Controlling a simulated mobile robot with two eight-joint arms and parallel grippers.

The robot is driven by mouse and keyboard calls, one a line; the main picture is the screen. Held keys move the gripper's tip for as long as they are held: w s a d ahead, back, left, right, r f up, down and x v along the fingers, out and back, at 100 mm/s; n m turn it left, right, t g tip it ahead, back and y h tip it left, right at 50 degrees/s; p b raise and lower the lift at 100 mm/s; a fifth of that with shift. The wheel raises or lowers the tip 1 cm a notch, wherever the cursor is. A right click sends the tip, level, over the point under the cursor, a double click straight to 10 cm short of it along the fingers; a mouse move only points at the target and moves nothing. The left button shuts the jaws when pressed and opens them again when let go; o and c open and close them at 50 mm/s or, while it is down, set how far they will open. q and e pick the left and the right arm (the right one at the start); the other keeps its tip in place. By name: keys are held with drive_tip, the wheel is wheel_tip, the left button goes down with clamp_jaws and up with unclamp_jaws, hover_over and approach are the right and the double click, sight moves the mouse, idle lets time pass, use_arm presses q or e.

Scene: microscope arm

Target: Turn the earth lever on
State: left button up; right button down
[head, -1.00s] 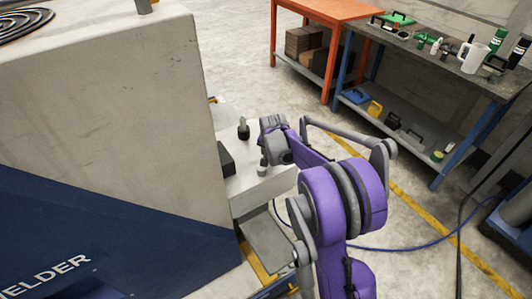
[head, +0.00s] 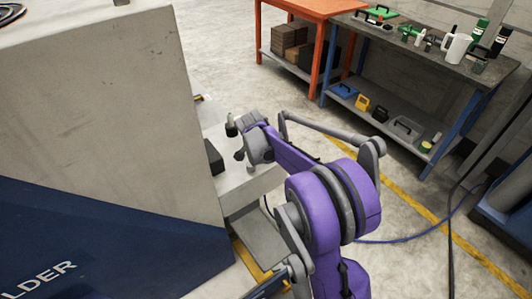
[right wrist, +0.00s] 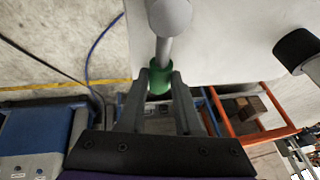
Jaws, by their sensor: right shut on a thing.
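The earth lever shows in the right wrist view as a grey shaft running from a round grey end to a green grip (right wrist: 158,82). My right gripper (right wrist: 160,88) has its two dark fingers on either side of the green grip and is shut on it. In the head view my right arm reaches over the pale machine top (head: 240,184), and its wrist is beside a small dark upright handle (head: 231,126). The fingers are hard to make out there. My left gripper is not in view.
A second lever with a black grip (right wrist: 296,47) stands at the right of the wrist view. A large grey and blue welder cabinet (head: 110,110) fills the left of the head view. An orange bench (head: 325,12) and a cluttered workbench (head: 440,60) stand behind, beyond open floor.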

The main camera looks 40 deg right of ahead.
drive_tip(key=shift+s, duration=0.1)
idle(0.4)
drive_tip(key=c, duration=0.6)
unclamp_jaws()
drive_tip(key=v, duration=1.1)
drive_tip(key=shift+p, duration=0.4)
